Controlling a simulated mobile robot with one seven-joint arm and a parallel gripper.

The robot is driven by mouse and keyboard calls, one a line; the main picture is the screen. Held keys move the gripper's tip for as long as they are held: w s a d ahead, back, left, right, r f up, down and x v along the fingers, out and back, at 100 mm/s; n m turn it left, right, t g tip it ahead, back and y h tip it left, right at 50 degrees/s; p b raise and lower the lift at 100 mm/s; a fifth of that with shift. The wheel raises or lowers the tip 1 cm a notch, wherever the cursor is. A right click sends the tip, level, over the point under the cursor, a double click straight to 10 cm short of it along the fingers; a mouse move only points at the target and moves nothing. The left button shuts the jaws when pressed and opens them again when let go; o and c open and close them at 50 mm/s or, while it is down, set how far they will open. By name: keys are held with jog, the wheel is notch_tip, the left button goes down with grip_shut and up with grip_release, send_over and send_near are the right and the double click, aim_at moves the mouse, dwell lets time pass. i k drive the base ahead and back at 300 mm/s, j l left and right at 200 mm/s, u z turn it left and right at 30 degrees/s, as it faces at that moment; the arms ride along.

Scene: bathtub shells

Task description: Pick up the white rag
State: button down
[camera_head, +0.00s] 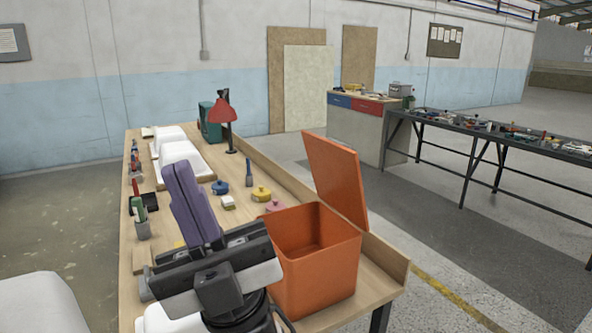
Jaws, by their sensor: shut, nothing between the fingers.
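A small whitish item (228,202) lies on the wooden workbench (232,167), among small coloured things. It may be the white rag, but it is too small to tell. No other cloth-like white thing is clear in this view. My arm stands in the lower middle, in front of the near part of the bench, and hides some of its top.
An open orange bin (318,275) with a raised lid (336,180) stands at the bench's near right. White tub shells (181,154) lie at the far left part.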

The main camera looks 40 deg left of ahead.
aim_at(228, 202)
jog(key=i+l+u, duration=0.2)
jog(key=u, duration=0.25)
jog(key=i+l+u, duration=0.5)
jog(key=l+u, duration=0.15)
jog(key=u, duration=0.2)
jog(key=i+l+u, duration=0.1)
jog(key=l+u, duration=0.35)
jog(key=i+l+u, duration=0.1)
jog(key=l+u, duration=0.15)
jog(key=l, duration=0.2)
jog(key=l+u, duration=0.25)
jog(key=l, duration=0.2)
jog(key=i+l+u, duration=0.1)
jog(key=i+l, duration=0.25)
